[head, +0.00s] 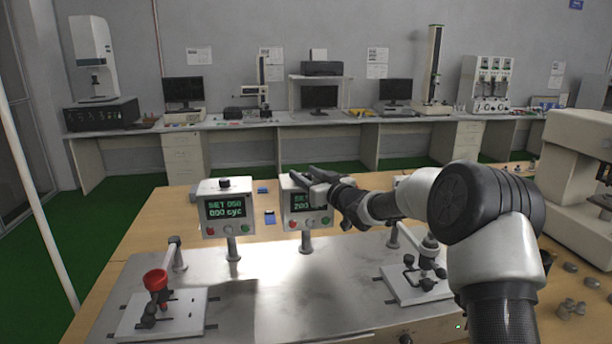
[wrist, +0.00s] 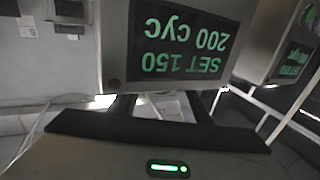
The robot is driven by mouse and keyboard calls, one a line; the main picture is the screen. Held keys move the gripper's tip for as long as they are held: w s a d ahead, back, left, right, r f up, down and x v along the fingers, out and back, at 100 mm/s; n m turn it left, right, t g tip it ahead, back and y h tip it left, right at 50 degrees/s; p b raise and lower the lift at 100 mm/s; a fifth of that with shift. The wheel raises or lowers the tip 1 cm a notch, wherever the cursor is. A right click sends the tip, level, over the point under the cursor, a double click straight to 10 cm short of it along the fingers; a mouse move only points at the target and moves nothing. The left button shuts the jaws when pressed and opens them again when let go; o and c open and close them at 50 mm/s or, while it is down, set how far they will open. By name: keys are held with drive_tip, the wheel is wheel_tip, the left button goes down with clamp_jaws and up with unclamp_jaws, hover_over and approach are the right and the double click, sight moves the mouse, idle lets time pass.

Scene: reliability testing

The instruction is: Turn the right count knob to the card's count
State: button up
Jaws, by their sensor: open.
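The right counter box (head: 297,222) stands on a post at the middle of the bench. In the wrist view its display (wrist: 185,42) is upside down and reads SET 150, 200 cyc. My gripper (head: 312,175) is open at the top of this box, its two fingers apart. In the wrist view the fingers (wrist: 160,107) reach past the box's top edge. The right count knob is hidden behind my gripper and the box. The left counter box (head: 228,225) reads SET 050, 000 cyc, with a black knob (head: 224,183) on top. I cannot make out a count card.
A fixture with a red knob (head: 155,280) stands at the front left. Another clamp fixture (head: 420,284) is at the right, close to my arm. Small blue items (head: 269,217) lie behind the boxes. The metal plate (head: 285,290) in front is clear.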

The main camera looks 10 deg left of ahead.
drive_tip(key=c, duration=1)
drive_tip(key=shift+f+b, duration=0.1)
drive_tip(key=shift+b, duration=0.2)
drive_tip(key=shift+c, duration=0.2)
drive_tip(key=shift+b, duration=0.45)
